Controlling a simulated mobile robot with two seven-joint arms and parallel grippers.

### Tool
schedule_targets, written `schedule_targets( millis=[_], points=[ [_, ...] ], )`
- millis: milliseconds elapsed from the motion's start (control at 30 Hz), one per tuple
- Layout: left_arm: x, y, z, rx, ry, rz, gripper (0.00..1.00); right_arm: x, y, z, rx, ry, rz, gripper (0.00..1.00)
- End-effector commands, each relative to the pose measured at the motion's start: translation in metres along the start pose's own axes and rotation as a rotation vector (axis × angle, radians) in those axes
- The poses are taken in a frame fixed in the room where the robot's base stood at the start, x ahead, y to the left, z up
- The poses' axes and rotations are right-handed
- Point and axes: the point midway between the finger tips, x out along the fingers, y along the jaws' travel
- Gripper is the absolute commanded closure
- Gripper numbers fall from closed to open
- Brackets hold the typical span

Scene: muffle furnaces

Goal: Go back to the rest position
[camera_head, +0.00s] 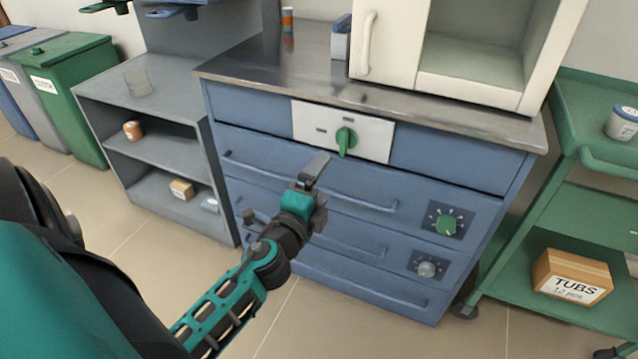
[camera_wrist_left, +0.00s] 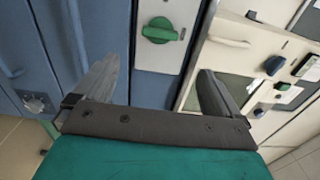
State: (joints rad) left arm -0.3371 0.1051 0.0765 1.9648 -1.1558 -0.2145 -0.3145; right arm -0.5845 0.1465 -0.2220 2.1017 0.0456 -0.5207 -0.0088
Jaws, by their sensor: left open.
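My left gripper (camera_head: 314,172) is in front of the blue furnace cabinet (camera_head: 275,185), at the height of its upper drawers. In the left wrist view its two fingers (camera_wrist_left: 158,90) are apart with nothing between them. A green knob (camera_head: 345,139) on a white panel (camera_head: 378,138) is just beyond the gripper. The knob also shows in the left wrist view (camera_wrist_left: 160,31), past the fingertips and apart from them. My right gripper is in neither view.
A grey shelf unit (camera_head: 150,165) stands left of the cabinet, with green and grey bins beyond. A green cart (camera_head: 555,200) with a TUBS box (camera_head: 571,278) stands at the right. An open white furnace chamber (camera_head: 470,55) sits on the metal top. Floor in front is clear.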

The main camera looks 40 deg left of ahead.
Motion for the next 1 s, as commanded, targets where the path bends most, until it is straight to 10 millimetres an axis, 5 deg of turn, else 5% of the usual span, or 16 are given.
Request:
schedule_targets(
  millis=[667, 1000],
  points=[
    [-0.003, 0.005, -0.004, -0.057, 0.004, 0.02, 0.02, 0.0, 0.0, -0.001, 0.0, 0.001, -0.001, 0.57],
    [-0.064, 0.069, -0.063, -0.778, 0.016, 0.37, 0.02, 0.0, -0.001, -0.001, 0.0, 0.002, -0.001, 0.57]
  ],
)
